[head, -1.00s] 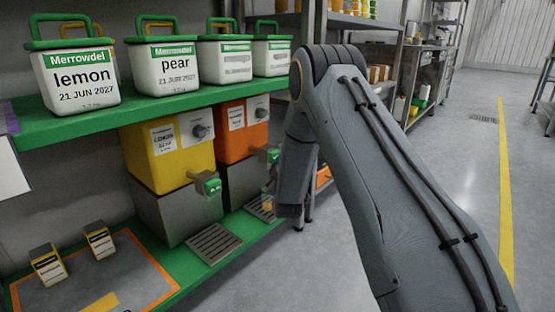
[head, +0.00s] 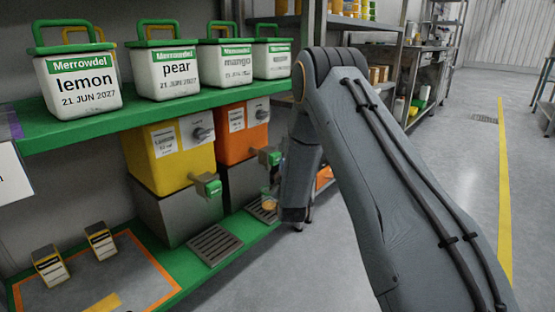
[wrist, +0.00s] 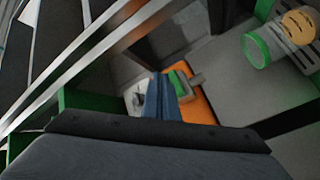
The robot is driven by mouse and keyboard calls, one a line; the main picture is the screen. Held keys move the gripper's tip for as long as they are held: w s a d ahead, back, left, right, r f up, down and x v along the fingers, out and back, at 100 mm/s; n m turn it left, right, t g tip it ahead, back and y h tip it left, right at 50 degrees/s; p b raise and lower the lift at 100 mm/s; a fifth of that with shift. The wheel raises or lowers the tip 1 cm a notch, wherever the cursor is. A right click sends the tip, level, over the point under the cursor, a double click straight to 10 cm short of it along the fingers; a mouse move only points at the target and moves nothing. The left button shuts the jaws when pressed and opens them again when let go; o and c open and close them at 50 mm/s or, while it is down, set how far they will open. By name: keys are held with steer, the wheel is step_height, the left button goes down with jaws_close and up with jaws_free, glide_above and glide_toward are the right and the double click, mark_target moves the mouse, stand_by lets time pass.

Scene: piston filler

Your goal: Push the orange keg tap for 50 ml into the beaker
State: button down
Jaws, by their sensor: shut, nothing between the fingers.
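The orange keg (head: 243,130) stands under the green shelf, right of the yellow keg. Its tap (head: 270,157) has a green end; in the wrist view the green tap (wrist: 179,84) lies against the orange keg front (wrist: 202,103). My gripper (wrist: 159,77) is shut and empty, its blue-grey fingertips close beside the tap; I cannot tell whether they touch it. The clear beaker (wrist: 257,50) with a green rim stands apart at upper right, with some orange (wrist: 299,24) at its bottom. In the head view, my arm hides the gripper, and the orange in the beaker (head: 269,206) shows below the tap.
The yellow keg (head: 170,150) with its own green-ended tap (head: 208,186) stands to the left. Labelled tubs, lemon (head: 80,88) and pear (head: 167,75) among them, line the upper shelf (head: 120,118). A drip grate (head: 214,245) and two small label stands (head: 101,241) sit below.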

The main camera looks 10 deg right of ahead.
steer(key=shift+s+d, duration=0.15)
steer(key=s+d+p, duration=0.1)
steer(key=s, duration=0.1)
steer(key=s+d+p, duration=0.1)
steer(key=s+d, duration=0.1)
steer(key=shift+p, duration=0.35)
stand_by(0.4)
stand_by(1.3)
